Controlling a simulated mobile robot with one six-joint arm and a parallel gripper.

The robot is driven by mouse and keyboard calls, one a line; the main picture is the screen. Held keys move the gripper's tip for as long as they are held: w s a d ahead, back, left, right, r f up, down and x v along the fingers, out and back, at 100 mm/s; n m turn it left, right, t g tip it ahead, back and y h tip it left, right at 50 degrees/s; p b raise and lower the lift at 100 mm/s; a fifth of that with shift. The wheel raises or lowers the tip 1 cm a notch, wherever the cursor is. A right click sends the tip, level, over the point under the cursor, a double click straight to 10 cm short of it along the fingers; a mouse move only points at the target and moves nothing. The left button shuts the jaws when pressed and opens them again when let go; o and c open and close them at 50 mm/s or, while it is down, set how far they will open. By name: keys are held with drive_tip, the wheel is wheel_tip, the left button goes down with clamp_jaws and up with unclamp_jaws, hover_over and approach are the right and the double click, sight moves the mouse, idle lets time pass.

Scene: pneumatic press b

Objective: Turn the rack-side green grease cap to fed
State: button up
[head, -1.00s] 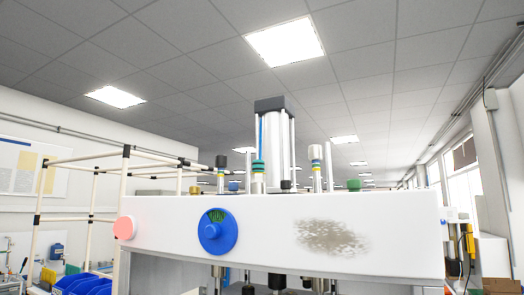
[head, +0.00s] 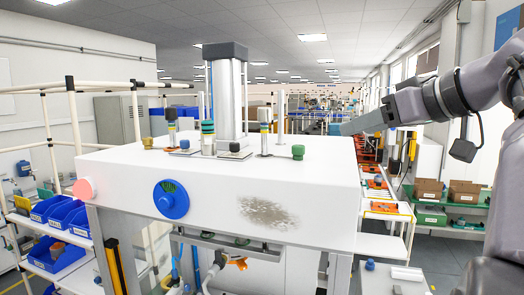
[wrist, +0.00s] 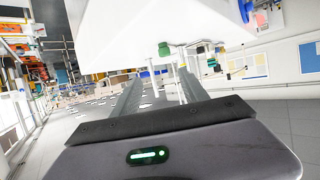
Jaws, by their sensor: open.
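The other green cap (head: 298,151) is at the right, nearer my arm. My gripper (head: 348,128) comes in from the right, just off the housing's right end. In the wrist view my gripper (wrist: 158,78) is open and empty, its two fingers apart. A green cap (wrist: 164,48) shows beyond the fingertips at the edge of the inverted-looking housing, untouched. I cannot read any cap marking.
Coloured-band posts (head: 208,137) and a tall cylinder (head: 228,95) stand on the housing between the caps. The pipe rack (head: 73,115) with blue bins stands left. Air above the housing's right end is clear.

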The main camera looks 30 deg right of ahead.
drive_tip(key=p, duration=0.1)
approach(299, 145)
drive_tip(key=p+x, duration=0.2)
drive_tip(key=x, duration=0.8)
drive_tip(key=shift+a, duration=0.2)
drive_tip(key=shift+s+d, duration=0.1)
drive_tip(key=shift+s, duration=0.1)
drive_tip(key=shift+w, duration=0.15)
clamp_jaws()
